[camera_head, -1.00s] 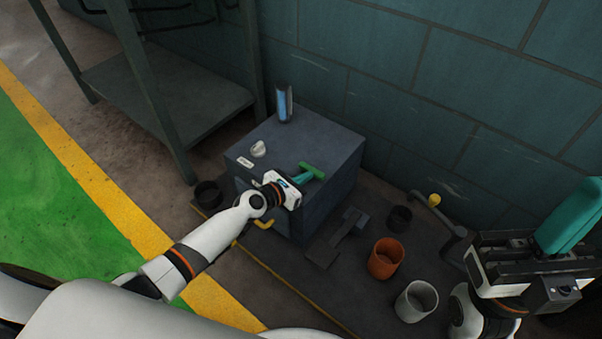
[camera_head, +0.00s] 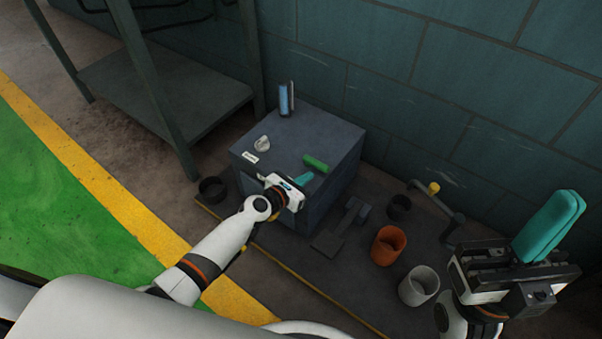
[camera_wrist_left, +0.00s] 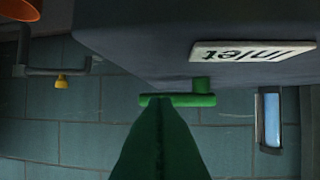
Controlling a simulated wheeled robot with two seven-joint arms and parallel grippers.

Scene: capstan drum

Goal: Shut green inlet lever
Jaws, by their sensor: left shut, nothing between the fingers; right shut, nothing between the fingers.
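The green inlet lever (camera_head: 316,163) lies at the right front edge of the top of a dark grey box (camera_head: 312,133). In the left wrist view it is a green bar (camera_wrist_left: 190,100) with a short stem at the box edge. My left gripper (camera_head: 304,180) is shut and empty, its teal fingertips just in front of the lever, with a small gap showing in the head view. In the left wrist view the fingers overlap the bar's left part, so contact is unclear. A white "Inlet" label (camera_wrist_left: 252,51) is on the box. My right gripper (camera_head: 565,205) is shut and empty, far right.
A whitish knob (camera_head: 262,142) and a blue cylinder (camera_head: 285,99) are on the box. Orange (camera_head: 388,246) and white (camera_head: 418,285) cups, a dark cup (camera_head: 399,207) and a yellow-knobbed crank (camera_head: 434,188) stand to the right. A shelf frame stands left.

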